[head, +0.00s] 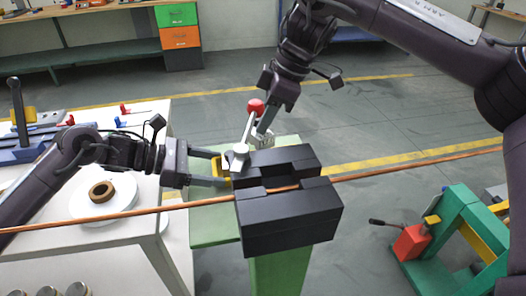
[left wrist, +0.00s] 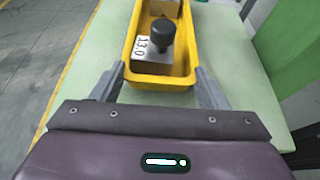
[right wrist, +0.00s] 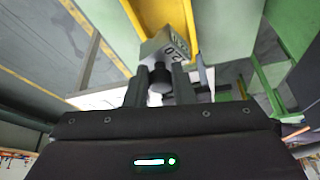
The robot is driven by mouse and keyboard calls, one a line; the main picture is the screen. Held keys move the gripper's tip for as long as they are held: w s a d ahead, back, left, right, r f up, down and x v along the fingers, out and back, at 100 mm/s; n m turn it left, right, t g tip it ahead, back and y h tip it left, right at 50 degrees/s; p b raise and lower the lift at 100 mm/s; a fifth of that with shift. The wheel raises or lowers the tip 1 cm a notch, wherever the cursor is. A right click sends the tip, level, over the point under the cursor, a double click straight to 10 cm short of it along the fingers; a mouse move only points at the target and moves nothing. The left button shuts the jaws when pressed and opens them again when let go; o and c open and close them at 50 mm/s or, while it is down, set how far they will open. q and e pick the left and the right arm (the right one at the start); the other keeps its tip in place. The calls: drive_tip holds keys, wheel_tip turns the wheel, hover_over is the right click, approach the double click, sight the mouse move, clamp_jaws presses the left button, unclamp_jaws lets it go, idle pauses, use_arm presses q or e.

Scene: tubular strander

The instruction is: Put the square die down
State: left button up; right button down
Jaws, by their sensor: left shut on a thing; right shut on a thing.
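My left gripper (head: 222,168) is shut on the near end of a yellow tray (left wrist: 160,83), one finger on each side. A silver block marked 13.0 (left wrist: 152,52), with a black knob on top, sits in that tray. My right gripper (head: 262,140) is shut on the black knob (right wrist: 160,78) of a silver, square-edged die (right wrist: 163,46). Its marking is blurred. In the right wrist view this die overlaps a yellow strip; I cannot tell whether it touches it. In the head view the held die is not clearly visible.
A black two-part block (head: 290,215) on a green stand has a copper rod (head: 400,170) running through it. A red-knobbed lever (head: 256,107) stands close to my right gripper. A pale green shelf (left wrist: 75,70) lies below the tray. A white table (head: 130,240) is at left.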

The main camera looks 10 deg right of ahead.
sight(266, 146)
wheel_tip(266, 146, down, 7)
drive_tip(key=shift+f, duration=0.15)
idle(0.4)
drive_tip(key=c, duration=1.2)
unclamp_jaws()
drive_tip(key=shift+f, duration=0.15)
drive_tip(key=shift+c, duration=0.2)
use_arm(q)
drive_tip(key=shift+r, duration=0.1)
use_arm(e)
drive_tip(key=v, duration=1.2)
use_arm(q)
drive_tip(key=o, duration=1.1)
